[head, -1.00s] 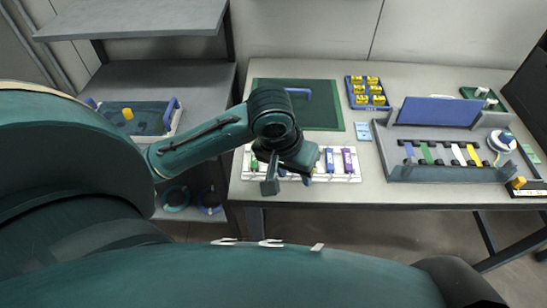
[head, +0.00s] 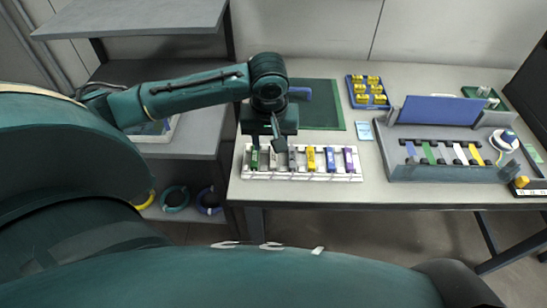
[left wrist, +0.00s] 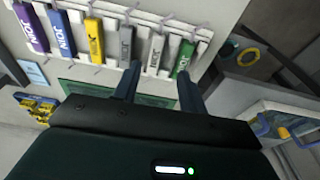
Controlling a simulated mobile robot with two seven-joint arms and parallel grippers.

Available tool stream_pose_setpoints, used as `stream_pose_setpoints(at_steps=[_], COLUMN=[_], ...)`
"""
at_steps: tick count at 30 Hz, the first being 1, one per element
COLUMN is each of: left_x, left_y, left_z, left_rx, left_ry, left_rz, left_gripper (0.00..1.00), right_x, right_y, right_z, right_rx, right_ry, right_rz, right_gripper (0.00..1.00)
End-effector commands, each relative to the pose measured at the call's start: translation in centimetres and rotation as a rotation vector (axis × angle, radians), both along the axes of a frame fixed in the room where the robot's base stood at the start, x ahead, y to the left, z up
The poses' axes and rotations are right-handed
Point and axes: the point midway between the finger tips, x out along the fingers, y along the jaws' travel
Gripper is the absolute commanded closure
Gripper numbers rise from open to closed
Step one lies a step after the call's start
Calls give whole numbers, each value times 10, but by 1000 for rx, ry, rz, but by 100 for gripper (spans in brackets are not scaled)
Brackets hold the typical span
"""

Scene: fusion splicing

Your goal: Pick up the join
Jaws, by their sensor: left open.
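A white rack (head: 303,175) near the front edge of the table holds a row of coloured pieces: green (head: 255,158), white (head: 274,160), grey (head: 293,158), yellow (head: 311,158), blue (head: 330,159) and purple (head: 349,159). My left gripper (head: 274,128) is open and empty, behind and above the rack's left end. In the left wrist view its fingers (left wrist: 158,88) stand apart, pointing toward the white piece (left wrist: 156,53), with the green piece (left wrist: 183,59) beside one finger. My right gripper is not in view.
A green mat (head: 325,115) lies behind the rack, partly hidden by my arm. A blue tray (head: 356,101) of yellow pieces stands at the back. A grey splicing station (head: 445,173) with coloured strips stands at the right. A shelf unit (head: 183,77) stands left of the table.

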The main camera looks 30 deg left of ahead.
Motion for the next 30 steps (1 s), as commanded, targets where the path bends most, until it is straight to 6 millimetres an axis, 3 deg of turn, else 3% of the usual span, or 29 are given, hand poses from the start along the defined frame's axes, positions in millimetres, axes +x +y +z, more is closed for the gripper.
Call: stream_pose_setpoints(at_steps=[12, 20, 30], left_x=[12, 12, 12], left_y=[-1, -1, -1], left_z=[-49, -52, -51], left_rx=[1, 0, 0], left_ry=[1, -1, -1], left_rz=[0, -1, -1], left_gripper=[58, 58, 85], right_x=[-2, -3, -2], right_y=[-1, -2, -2], right_z=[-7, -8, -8], right_rx=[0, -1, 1], right_ry=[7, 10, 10], right_rz=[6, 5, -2], right_gripper=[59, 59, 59])
